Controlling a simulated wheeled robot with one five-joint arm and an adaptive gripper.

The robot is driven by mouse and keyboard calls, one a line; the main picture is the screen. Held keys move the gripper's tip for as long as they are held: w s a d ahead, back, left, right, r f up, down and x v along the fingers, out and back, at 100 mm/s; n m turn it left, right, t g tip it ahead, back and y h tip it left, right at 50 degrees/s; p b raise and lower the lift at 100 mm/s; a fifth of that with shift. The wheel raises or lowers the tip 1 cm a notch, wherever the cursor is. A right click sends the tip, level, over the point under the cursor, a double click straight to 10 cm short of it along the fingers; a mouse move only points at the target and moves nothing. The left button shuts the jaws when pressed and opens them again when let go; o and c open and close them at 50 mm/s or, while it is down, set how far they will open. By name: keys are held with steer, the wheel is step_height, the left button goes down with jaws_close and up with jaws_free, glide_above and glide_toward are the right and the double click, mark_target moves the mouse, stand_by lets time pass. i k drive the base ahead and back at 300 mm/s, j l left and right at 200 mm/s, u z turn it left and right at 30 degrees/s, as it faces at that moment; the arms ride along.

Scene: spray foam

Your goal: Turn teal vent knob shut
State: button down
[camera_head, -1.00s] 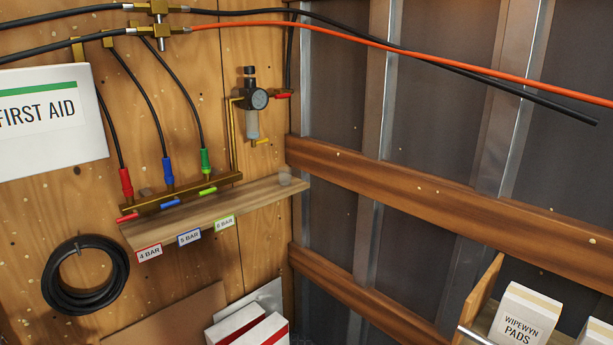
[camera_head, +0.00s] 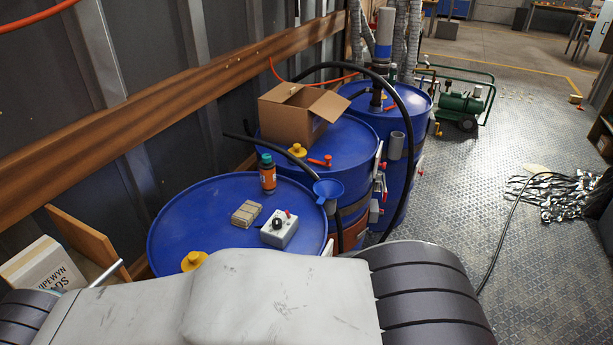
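I cannot make out a teal vent knob in this view. The only teal-green part I see is the cap of a small brown bottle (camera_head: 267,173), which stands upright on the nearest blue drum (camera_head: 185,215). Yellow caps sit on the drum tops, one on the nearest drum (camera_head: 194,261) and one on the middle drum (camera_head: 297,150). A red handle (camera_head: 320,161) lies on the middle drum. A large white and black part of my own arm fills the lower foreground and hides the near drum edge. My gripper is not in view.
A grey box with a black knob (camera_head: 280,229) and a small tan block (camera_head: 246,213) lie on the nearest drum. An open cardboard box (camera_head: 303,112) is on the middle drum. A green compressor (camera_head: 461,106) stands behind.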

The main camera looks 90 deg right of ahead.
mark_target(266, 158)
steer(key=z, duration=2.8)
steer(key=l+u, duration=0.15)
steer(key=l, duration=0.35)
steer(key=l+u, duration=0.45)
steer(key=l, duration=0.65)
steer(key=l+u, duration=0.45)
steer(key=l, duration=0.7)
steer(key=i+l+u, duration=0.4)
steer(key=l, duration=0.2)
steer(key=l+u, duration=0.2)
steer(key=l, duration=0.15)
steer(key=i+l+u, duration=0.3)
steer(key=i, duration=0.2)
